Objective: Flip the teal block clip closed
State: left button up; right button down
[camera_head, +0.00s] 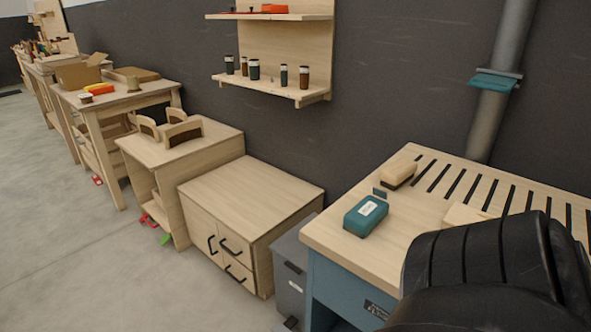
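A teal block (366,216) with rounded edges and a white label on top lies on the slotted wooden workbench (330,235), near its left side. A small dark grey piece (380,193) stands just behind it; I cannot tell whether the two are joined. A flat teal clip-like piece (491,83) is fixed around the grey pipe on the wall. I cannot make out a clip on the block or whether it is open or closed. Neither of my grippers shows in the head view.
A wooden brush-like block (398,174) lies behind the teal block, and a pale wooden piece (462,215) lies to its right. A large black ribbed shape covers the lower right. Left of the bench stand a grey bin (291,280) and a low wooden cabinet (250,197).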

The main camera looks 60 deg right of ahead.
aim_at(383, 195)
jog(key=u, duration=0.2)
jog(key=k, duration=0.6)
jog(key=z, duration=1)
jog(key=i, duration=0.5)
